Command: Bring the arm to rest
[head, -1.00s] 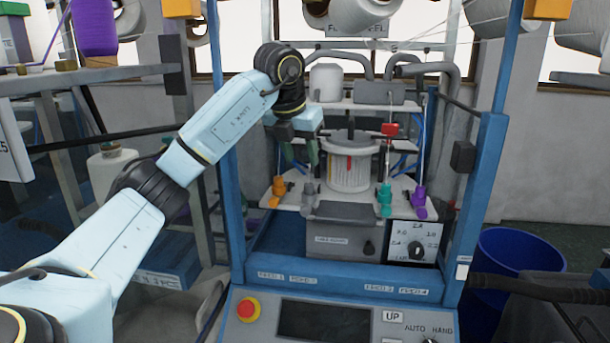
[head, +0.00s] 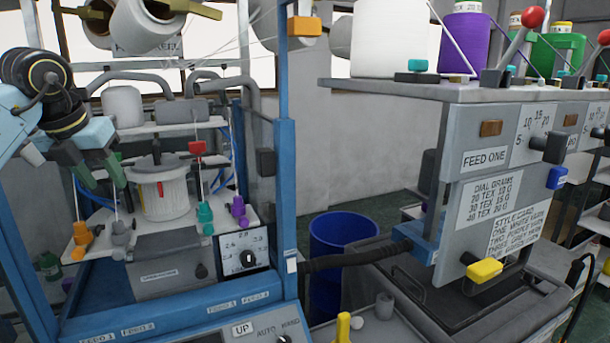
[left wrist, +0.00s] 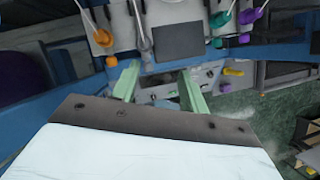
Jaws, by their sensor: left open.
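My left gripper (head: 99,181) comes in from the left in the head view. Its two green fingers are apart and nothing shows between them. It hangs inside the blue machine frame, left of the white ribbed cylinder (head: 165,195) and above the orange (head: 80,236) and grey (head: 120,236) feeder pieces. In the left wrist view the open fingers (left wrist: 160,88) also show empty, pointing at the machine's front, with the orange feeder piece (left wrist: 103,38) beyond them. My right gripper is not in view.
Blue posts (head: 286,190) bound the machine. Teal (head: 205,215) and purple (head: 239,208) feeder pieces stand right of the cylinder. A grey feed panel (head: 465,200) with a cone shelf (head: 400,90) stands at right. A blue bin (head: 330,245) and black hose (head: 350,259) lie between.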

